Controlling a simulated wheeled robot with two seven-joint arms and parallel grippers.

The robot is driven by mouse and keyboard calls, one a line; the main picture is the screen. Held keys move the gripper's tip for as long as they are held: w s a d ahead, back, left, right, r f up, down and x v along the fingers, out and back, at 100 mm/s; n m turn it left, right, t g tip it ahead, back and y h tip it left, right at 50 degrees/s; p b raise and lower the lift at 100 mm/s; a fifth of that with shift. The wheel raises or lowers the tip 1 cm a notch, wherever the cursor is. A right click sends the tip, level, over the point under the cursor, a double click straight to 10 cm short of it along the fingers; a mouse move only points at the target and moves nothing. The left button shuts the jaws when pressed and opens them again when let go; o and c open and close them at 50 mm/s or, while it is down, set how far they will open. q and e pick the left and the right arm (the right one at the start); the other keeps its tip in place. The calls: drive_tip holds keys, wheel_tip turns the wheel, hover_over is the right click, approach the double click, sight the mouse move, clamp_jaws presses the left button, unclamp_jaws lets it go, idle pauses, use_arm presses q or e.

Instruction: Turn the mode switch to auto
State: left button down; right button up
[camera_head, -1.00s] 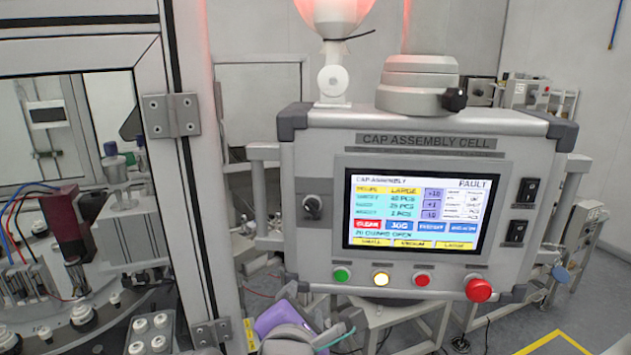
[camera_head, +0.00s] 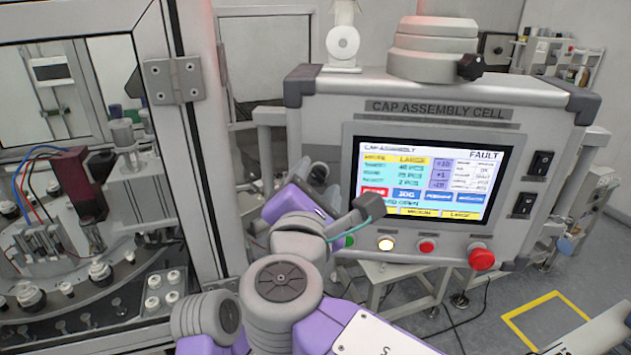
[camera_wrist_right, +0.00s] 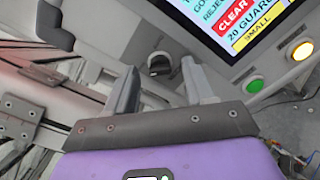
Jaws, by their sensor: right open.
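The mode switch (camera_head: 318,172) is a small dark knob on the left of the grey control panel (camera_head: 440,90), beside the screen. My right arm partly covers it in the head view. In the right wrist view the switch (camera_wrist_right: 160,64) shows between and beyond the fingertips. My right gripper (camera_wrist_right: 163,74) is open, one finger on each side of the switch in the picture, with nothing held. I cannot tell whether a finger touches it, nor read its setting. My left gripper is not in view.
The lit screen (camera_head: 430,180) shows FAULT. Below it are a green button (camera_head: 348,241), a lit yellow-white button (camera_head: 385,244), a red button (camera_head: 426,246) and a larger red knob (camera_head: 481,258). A framed guard (camera_head: 195,150) stands left of the panel.

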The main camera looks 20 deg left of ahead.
clamp_jaws()
idle(0.3)
drive_tip(key=m+b, duration=0.3)
drive_tip(key=shift+f+m+b, duration=0.2)
drive_tip(key=shift+m+b, duration=0.15)
drive_tip(key=shift+m, duration=0.05)
drive_tip(key=m+b, duration=0.3)
drive_tip(key=m, duration=0.1)
drive_tip(key=m+b, duration=0.3)
drive_tip(key=m, duration=0.2)
drive_tip(key=shift+m, duration=0.4)
drive_tip(key=m+b, duration=0.1)
drive_tip(key=m, duration=0.3)
drive_tip(key=shift+r+b, duration=0.1)
drive_tip(key=shift+b, duration=0.25)
drive_tip(key=shift+m, duration=0.3)
